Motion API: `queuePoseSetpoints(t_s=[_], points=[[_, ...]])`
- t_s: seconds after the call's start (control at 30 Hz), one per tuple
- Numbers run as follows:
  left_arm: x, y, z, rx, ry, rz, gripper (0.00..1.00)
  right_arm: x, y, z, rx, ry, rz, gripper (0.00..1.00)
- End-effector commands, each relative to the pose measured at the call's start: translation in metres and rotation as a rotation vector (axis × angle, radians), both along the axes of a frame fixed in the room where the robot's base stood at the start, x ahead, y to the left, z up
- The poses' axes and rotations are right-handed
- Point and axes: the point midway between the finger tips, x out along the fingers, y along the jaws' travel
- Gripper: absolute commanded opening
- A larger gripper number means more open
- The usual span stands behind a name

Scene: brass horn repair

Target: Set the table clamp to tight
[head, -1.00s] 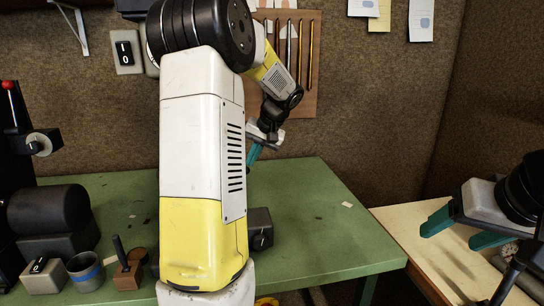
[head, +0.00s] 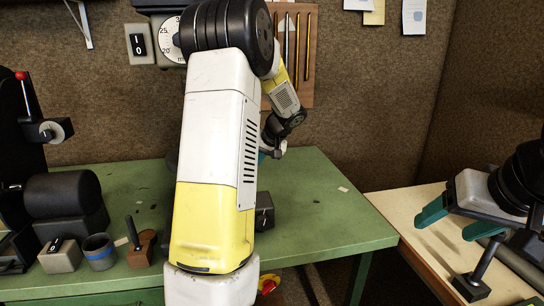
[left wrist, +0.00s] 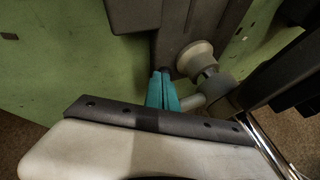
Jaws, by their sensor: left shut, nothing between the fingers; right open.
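My left gripper (left wrist: 163,77) shows in the left wrist view with its teal fingers together and empty. The tips are beside a dark grey body (left wrist: 183,20) with a pale round knob (left wrist: 196,58); whether they touch it I cannot tell. In the head view my left arm hides most of that gripper. My right gripper (head: 443,230) is open and empty above the cream table at the right. Below it is a dark block with a slanted black lever (head: 484,262). I cannot tell for certain which of these fixtures is the table clamp.
The green table (head: 320,215) has a dark box (head: 264,212) partly behind my arm. A cup with a blue band (head: 99,253), a switch box (head: 60,256) and a black roller (head: 62,194) stand at the left. The green table's right side is mostly clear.

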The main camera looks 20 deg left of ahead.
Motion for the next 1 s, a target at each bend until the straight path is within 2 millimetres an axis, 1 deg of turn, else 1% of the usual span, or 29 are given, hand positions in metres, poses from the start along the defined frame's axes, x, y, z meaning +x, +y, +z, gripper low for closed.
queuePoseSetpoints(t_s=[0.03, 0.2, 0.4, 0.87, 1.0], points=[[-0.001, 0.000, -0.004, 0.001, 0.003, 0.000, 0.00, 0.000, 0.000, 0.000, 0.000, 0.000, 0.000, 0.68], [-0.001, 0.000, -0.013, 0.000, 0.002, 0.000, 0.00, 0.000, 0.000, 0.000, 0.000, 0.000, 0.000, 0.68], [0.000, 0.000, -0.019, 0.000, 0.002, 0.000, 0.00, 0.000, 0.000, 0.000, 0.000, 0.000, 0.000, 0.68], [-0.001, 0.001, -0.021, 0.000, 0.004, 0.001, 0.00, 0.000, 0.000, 0.000, 0.000, 0.000, 0.000, 0.68], [0.000, 0.001, -0.019, 0.000, 0.003, 0.002, 0.00, 0.000, 0.000, 0.000, 0.000, 0.000, 0.000, 0.68]])
